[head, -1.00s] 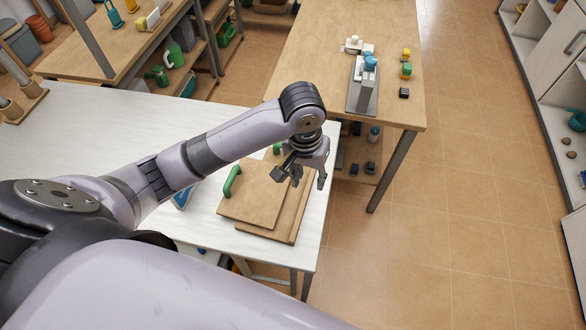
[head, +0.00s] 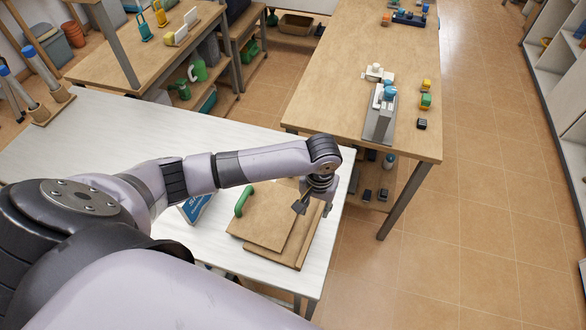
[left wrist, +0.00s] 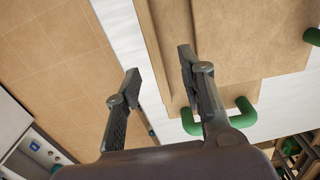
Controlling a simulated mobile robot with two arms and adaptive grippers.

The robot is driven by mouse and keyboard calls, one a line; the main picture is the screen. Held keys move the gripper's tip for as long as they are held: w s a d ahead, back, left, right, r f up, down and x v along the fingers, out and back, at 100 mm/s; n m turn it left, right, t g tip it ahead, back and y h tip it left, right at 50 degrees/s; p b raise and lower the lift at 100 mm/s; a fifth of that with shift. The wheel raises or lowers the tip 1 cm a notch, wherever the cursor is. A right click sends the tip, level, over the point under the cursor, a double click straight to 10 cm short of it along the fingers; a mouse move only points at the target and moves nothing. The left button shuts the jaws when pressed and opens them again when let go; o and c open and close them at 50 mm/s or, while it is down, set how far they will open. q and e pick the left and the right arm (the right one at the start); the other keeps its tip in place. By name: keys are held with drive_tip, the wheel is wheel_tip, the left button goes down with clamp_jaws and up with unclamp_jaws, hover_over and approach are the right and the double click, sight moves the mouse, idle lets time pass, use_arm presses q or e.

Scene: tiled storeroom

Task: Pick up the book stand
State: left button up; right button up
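The likely book stand (head: 262,222) is a tan wooden piece of overlapping flat boards with a green handle (head: 243,198). It lies at the right end of the white table (head: 120,127). Its boards (left wrist: 245,35) and green handles (left wrist: 245,113) also show in the left wrist view. My left gripper (head: 314,202) is over the boards' right edge. In the left wrist view the left gripper (left wrist: 158,62) is open, fingers apart, with the board edge seen between and beyond them. Contact cannot be told. My right gripper is not in view.
A blue-covered item (head: 196,207) stands left of the boards, partly behind my arm. A wooden table (head: 345,75) with a grey device (head: 380,115) and small blocks is beyond. Shelves (head: 562,100) line the right. Tiled floor (head: 480,200) between is clear.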

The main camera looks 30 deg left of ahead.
sight(317, 217)
use_arm(q)
drive_tip(key=shift+w+d+f+p, duration=0.15)
drive_tip(key=shift+f+p, duration=0.15)
drive_tip(key=shift+f, duration=1.05)
drive_tip(key=shift+w+d+f+p, duration=0.15)
drive_tip(key=shift+f+p, duration=0.1)
drive_tip(key=shift+f, duration=1.1)
drive_tip(key=shift+s, duration=0.1)
drive_tip(key=shift+c, duration=0.2)
clamp_jaws()
drive_tip(key=shift+r, duration=0.1)
